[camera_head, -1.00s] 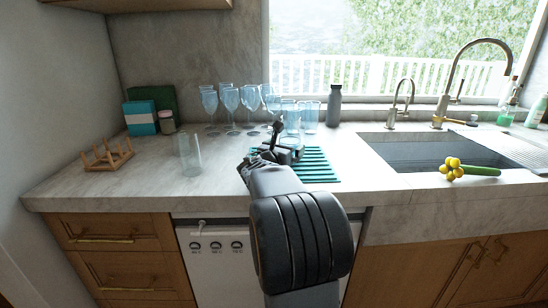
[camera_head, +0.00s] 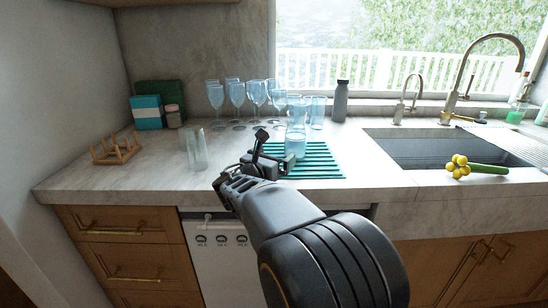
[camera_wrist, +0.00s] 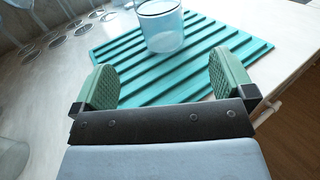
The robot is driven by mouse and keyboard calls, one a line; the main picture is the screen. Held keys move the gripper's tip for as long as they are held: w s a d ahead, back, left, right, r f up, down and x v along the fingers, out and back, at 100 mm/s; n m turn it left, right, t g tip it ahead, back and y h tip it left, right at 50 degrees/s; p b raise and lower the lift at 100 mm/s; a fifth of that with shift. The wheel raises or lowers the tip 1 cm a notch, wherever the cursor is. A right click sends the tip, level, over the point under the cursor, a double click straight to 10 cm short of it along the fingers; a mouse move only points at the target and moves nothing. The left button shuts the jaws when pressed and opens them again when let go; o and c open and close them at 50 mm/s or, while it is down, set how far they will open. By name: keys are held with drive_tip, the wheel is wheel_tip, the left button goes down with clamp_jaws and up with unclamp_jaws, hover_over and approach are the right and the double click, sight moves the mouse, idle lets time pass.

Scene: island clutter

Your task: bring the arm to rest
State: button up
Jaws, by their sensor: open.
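My gripper (camera_head: 262,153) is over the counter's front part, at the left front edge of the teal ribbed mat (camera_head: 322,172). In the wrist view its two green pads (camera_wrist: 168,84) are wide apart with nothing between them. A clear blue glass (camera_head: 295,145) stands on the mat just beyond the gripper. The glass also shows beyond the pads in the wrist view (camera_wrist: 162,30), apart from them. My arm hides part of the counter's front edge.
Several stemmed glasses (camera_head: 237,95) stand behind the mat. A clear tumbler (camera_head: 196,150) and a wooden rack (camera_head: 116,150) are to the left. A grey bottle (camera_head: 340,101) stands at the back.

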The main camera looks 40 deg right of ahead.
idle(0.3)
drive_tip(key=shift+s+a+r, duration=0.1)
drive_tip(key=shift+r, duration=0.05)
drive_tip(key=s+a+m+y+p, duration=0.1)
drive_tip(key=m+p, duration=0.1)
drive_tip(key=p, duration=0.1)
drive_tip(key=s+a+r+m+g+y+p, duration=0.1)
drive_tip(key=s+a+m+y+p, duration=0.1)
drive_tip(key=m+p, duration=0.1)
drive_tip(key=shift+s+a+m+g, duration=0.15)
drive_tip(key=shift+s+m+g, duration=0.05)
drive_tip(key=shift+m+g, duration=0.1)
drive_tip(key=s+a+r+m+y+p, duration=0.1)
drive_tip(key=s+a+m+y+p, duration=0.3)
drive_tip(key=a+m+y+p, duration=0.3)
drive_tip(key=s+a+r+m+y+p, duration=0.1)
drive_tip(key=s+a+m+y+p, duration=0.3)
drive_tip(key=a, duration=1.1)
drive_tip(key=m+y+p, duration=0.3)
drive_tip(key=m, duration=0.1)
drive_tip(key=shift+s+a+r+m, duration=0.15)
drive_tip(key=shift+s+m, duration=0.1)
drive_tip(key=shift+m, duration=0.05)
drive_tip(key=shift+s+a, duration=0.1)
drive_tip(key=shift+a, duration=0.2)
drive_tip(key=shift+c, duration=0.3)
